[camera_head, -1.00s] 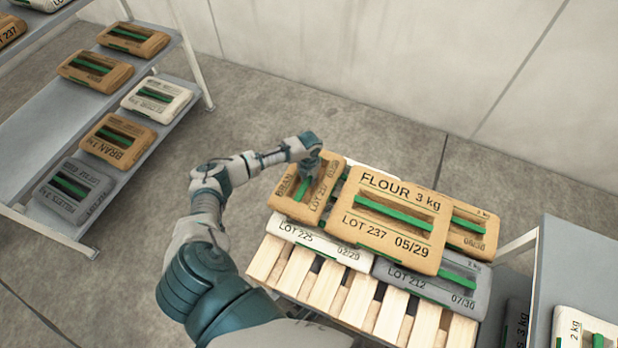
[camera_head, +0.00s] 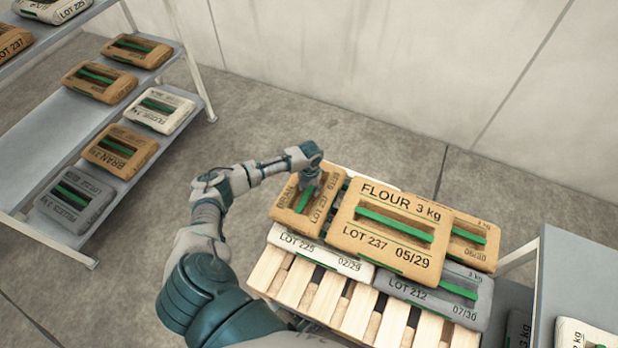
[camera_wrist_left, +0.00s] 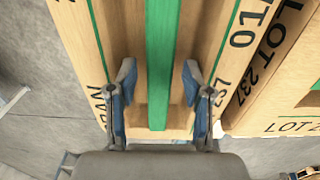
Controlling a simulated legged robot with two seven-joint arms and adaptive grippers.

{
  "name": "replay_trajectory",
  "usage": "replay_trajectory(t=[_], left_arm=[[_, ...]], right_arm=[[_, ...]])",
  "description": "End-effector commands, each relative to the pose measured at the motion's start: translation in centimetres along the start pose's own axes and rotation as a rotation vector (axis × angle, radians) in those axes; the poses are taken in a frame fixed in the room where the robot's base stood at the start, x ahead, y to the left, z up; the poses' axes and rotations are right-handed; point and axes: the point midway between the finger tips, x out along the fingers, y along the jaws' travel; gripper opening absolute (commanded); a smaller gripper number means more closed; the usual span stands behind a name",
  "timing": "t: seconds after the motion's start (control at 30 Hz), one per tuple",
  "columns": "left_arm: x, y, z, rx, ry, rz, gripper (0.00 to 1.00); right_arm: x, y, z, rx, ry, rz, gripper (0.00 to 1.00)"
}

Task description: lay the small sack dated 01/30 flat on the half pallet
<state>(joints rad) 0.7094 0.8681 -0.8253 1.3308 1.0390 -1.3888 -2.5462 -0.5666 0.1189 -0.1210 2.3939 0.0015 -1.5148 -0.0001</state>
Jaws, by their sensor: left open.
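A small tan bran sack (camera_head: 290,216) with a green handle strap, LOT 237 and what reads as 01/30 is at the back left of the stack on the half pallet (camera_head: 352,312). My left gripper (camera_head: 312,182) is over it. In the left wrist view, the gripper's fingers (camera_wrist_left: 158,88) are open, one on each side of the sack's green strap (camera_wrist_left: 158,60), with gaps to it. The sack shows no clear tilt; its underside is hidden. My right gripper is not in view.
A large tan flour sack (camera_head: 352,243) stands close to the right, higher than its neighbours. A white sack (camera_head: 320,253) and a grey sack (camera_head: 425,294) lie in front; another tan sack (camera_head: 470,257) lies right. Shelves with sacks stand left (camera_head: 75,125) and right (camera_head: 575,270).

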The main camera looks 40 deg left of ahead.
Motion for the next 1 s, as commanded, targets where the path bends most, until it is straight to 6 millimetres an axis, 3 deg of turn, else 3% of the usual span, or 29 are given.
replay_trajectory(t=[0.03,0.2,0.43,0.63,1.0], left_arm=[[-1.6,0.0,0.2,0.000,-0.008,-0.002,0.50],[-5.9,0.0,0.2,0.001,-0.009,-0.001,0.50],[-10.3,0.0,0.1,0.000,-0.006,-0.001,0.50],[-11.7,0.0,0.1,0.000,-0.002,0.000,0.50],[-11.8,0.0,0.1,-0.001,-0.002,0.000,0.50]], right_arm=[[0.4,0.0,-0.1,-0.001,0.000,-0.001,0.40],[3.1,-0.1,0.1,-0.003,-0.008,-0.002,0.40],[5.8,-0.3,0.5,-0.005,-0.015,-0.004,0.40],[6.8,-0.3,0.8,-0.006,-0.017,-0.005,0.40],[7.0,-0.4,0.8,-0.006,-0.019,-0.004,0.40]])
